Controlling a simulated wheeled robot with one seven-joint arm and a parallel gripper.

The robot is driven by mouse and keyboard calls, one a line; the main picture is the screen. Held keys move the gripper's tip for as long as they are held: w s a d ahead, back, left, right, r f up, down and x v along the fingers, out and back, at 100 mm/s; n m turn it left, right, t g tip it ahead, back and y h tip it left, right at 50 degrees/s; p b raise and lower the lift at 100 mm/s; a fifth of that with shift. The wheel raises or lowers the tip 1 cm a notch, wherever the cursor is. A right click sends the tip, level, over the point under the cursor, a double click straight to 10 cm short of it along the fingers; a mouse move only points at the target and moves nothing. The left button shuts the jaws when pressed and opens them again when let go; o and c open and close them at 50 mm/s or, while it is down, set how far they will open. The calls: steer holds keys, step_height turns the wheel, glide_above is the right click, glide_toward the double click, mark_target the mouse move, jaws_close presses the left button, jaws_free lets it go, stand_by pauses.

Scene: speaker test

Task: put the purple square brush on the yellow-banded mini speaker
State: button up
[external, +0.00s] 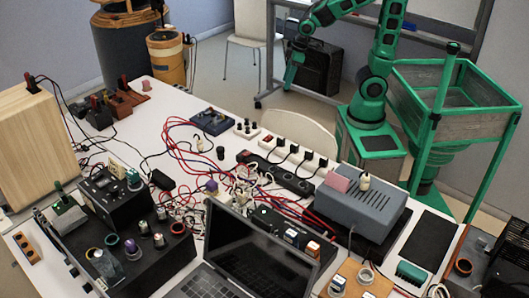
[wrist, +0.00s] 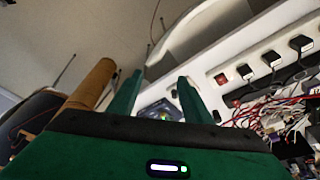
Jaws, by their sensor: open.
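My gripper (external: 289,84) hangs at the end of my green arm, beyond the far edge of the table. In the wrist view my gripper (wrist: 159,76) shows two green fingers spread apart with nothing between them. A small purple block (external: 211,187), which looks like the purple square brush, is among the cables mid-table, far from my gripper. I cannot pick out the yellow-banded mini speaker for sure. Several small round pieces, including a pale one (external: 159,240), stand on the black box at the front left, too small to read their bands.
The white table (external: 165,100) is crowded with red and white cables, a power strip (external: 290,182), an open laptop (external: 250,250) and a grey device (external: 360,208) with a pink block (external: 340,182) on it. A wooden box (external: 38,145) stands left. The table's far left is clearer.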

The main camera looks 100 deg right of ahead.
steer(key=s+d+m+g, duration=0.1)
steer(key=s+m, duration=0.1)
steer(key=s, duration=0.7)
steer(key=s+d+r+m+g, duration=0.1)
steer(key=s+d+m+g, duration=0.1)
steer(key=s, duration=0.8)
steer(key=shift+s+r+m+y, duration=0.15)
steer(key=shift+r+m+y, duration=0.2)
steer(key=shift+m, duration=0.45)
steer(key=shift+d+f, duration=0.1)
